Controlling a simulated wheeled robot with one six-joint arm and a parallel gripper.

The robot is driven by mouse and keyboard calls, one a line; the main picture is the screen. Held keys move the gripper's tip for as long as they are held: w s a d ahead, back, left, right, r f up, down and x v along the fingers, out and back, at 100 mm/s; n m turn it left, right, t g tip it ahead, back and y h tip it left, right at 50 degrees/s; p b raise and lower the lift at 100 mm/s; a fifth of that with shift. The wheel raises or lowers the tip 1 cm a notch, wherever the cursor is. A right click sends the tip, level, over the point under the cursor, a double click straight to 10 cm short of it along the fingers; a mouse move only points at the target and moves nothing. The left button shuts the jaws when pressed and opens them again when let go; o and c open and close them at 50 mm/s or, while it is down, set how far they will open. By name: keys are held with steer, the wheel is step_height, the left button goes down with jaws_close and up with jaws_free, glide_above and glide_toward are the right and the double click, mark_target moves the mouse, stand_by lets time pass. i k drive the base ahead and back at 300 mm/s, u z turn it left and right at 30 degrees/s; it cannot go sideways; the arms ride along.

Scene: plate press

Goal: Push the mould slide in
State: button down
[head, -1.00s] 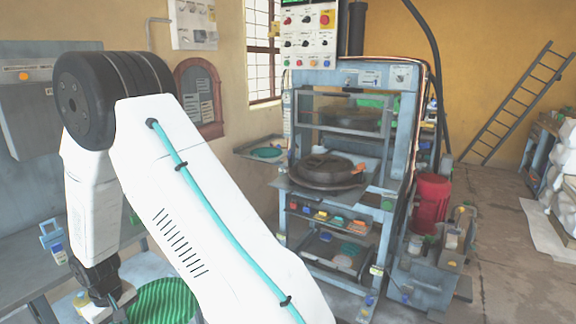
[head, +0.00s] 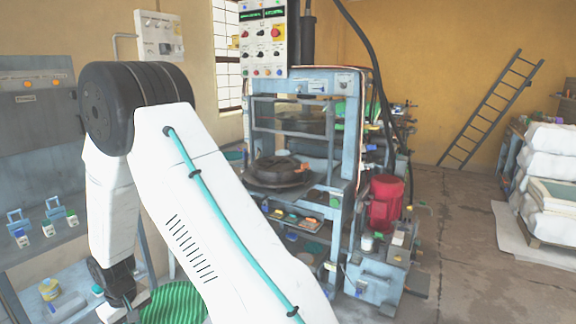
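The plate press (head: 351,110) is a light blue steel frame in the middle of the head view. A dark round mould (head: 278,170) lies on the slide (head: 257,184), a plate at mid height that sticks out of the press front. My white arm stands at the left, between me and the press's lower left side. My gripper (head: 125,308) is low at the left, by a green ribbed round thing (head: 175,303), well apart from the mould and slide. Its fingers are too hidden and dark to tell open from shut.
A control panel (head: 262,38) with buttons hangs at the press's upper left. A red motor (head: 386,202) on a blue unit stands at the press's right. A grey bench (head: 30,262) with small items is at the left. The floor (head: 450,245) to the right is clear, before stacked white sacks (head: 553,150).

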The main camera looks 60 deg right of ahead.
mark_target(276, 163)
steer(key=z, duration=1.4)
